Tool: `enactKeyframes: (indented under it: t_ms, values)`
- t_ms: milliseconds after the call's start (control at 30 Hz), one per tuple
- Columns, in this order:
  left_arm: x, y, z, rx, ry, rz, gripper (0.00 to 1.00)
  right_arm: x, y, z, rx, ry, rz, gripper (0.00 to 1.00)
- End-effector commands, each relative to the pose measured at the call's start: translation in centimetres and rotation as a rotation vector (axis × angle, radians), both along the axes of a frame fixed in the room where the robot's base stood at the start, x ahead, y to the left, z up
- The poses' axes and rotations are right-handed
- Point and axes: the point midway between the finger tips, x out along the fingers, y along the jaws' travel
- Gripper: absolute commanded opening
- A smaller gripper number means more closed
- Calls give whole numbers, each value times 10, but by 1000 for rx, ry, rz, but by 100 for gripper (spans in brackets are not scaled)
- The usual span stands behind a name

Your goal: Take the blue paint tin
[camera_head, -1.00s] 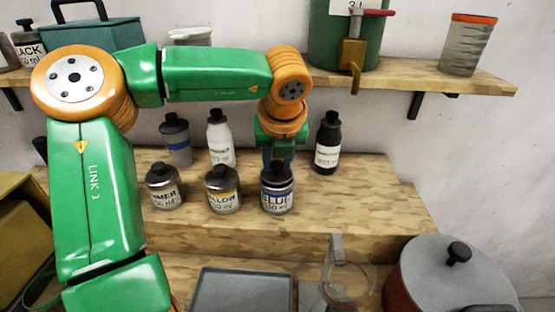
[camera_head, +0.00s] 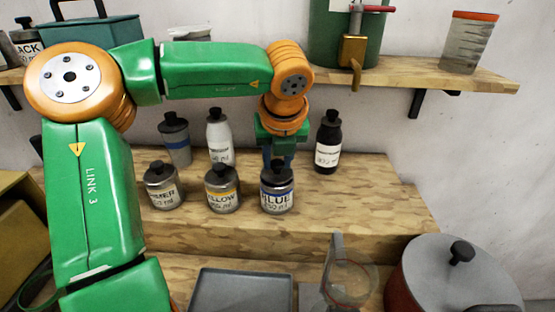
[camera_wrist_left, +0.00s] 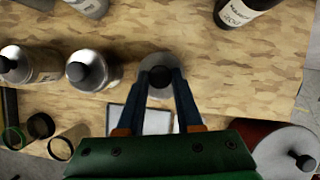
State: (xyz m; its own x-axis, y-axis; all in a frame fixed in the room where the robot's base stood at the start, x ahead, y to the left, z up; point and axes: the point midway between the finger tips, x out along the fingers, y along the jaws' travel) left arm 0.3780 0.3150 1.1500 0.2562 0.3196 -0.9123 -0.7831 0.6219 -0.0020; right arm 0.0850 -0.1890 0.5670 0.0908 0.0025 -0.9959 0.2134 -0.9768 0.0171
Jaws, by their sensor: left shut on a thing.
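The blue paint tin (camera_head: 277,195) is a small grey tin with a blue band, a label reading BLUE and a dark knobbed lid. It stands upright at the right end of the front row on the wooden step. My left gripper (camera_head: 279,160) comes down over it from above and behind, its fingers shut on the top of the tin. In the left wrist view, the fingers (camera_wrist_left: 160,78) close around the dark knob, and the grey lid (camera_wrist_left: 157,62) shows between and beyond them. My right gripper is not in view.
A yellow tin (camera_head: 222,193) stands close to the left, with a primer tin (camera_head: 163,190) beyond it. Behind are a white bottle (camera_head: 220,140), a grey bottle (camera_head: 176,142) and a black bottle (camera_head: 327,145). A shelf (camera_head: 430,78) overhangs the back. The step's right side is clear.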

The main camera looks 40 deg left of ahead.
Motion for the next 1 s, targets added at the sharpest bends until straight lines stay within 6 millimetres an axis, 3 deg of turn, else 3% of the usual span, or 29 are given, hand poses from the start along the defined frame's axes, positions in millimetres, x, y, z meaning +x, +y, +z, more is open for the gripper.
enactKeyframes:
  t_ms: [1000]
  values:
    - [0,1,-3,1,0,1,0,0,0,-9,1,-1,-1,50]
